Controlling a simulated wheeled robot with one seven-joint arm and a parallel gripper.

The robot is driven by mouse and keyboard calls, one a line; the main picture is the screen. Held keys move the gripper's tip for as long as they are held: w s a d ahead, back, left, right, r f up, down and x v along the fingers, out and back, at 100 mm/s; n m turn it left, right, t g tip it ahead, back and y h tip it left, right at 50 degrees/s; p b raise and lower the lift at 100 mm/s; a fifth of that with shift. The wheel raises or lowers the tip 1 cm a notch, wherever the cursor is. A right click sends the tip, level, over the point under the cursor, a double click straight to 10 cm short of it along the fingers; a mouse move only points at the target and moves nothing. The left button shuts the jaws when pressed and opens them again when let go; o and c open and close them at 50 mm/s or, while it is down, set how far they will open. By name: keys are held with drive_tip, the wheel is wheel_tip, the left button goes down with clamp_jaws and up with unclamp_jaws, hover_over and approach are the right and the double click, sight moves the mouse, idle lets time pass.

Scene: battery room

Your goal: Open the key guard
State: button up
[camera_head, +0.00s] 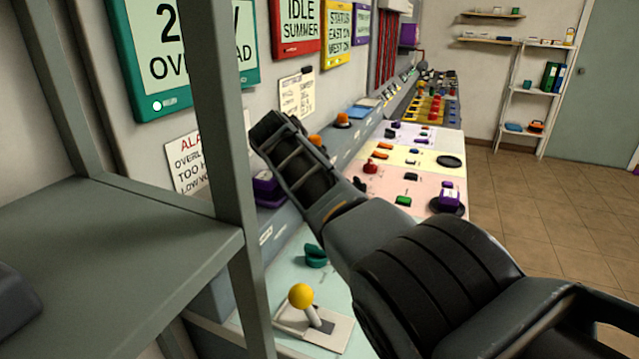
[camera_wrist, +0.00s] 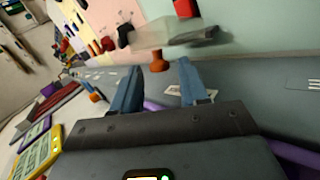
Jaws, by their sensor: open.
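My gripper (camera_wrist: 159,70) is open in the wrist view, with its two blue-grey fingers apart and nothing held between them. A pale see-through flap (camera_wrist: 178,40), which may be the key guard, lies just beyond the fingertips. A small orange knob (camera_wrist: 158,62) shows in the gap between the fingers. I cannot tell whether the fingers touch the flap. In the head view, my gripper (camera_head: 267,130) is over the console's back ledge, and my arm hides the panel behind it. I cannot make out the key guard there.
The console (camera_head: 440,190) runs away along the wall with several coloured buttons and knobs. A yellow-topped lever (camera_head: 301,297) and a green knob (camera_head: 315,256) stand near. A grey shelf frame (camera_head: 235,200) stands close on the left. The tiled floor (camera_head: 540,210) is clear on the right.

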drive_tip(key=shift+o, duration=0.2)
drive_tip(key=shift+s+a+r, duration=0.1)
drive_tip(key=v, duration=0.7)
drive_tip(key=shift+r, duration=0.2)
drive_tip(key=shift+s, duration=0.15)
drive_tip(key=shift+c, duration=0.3)
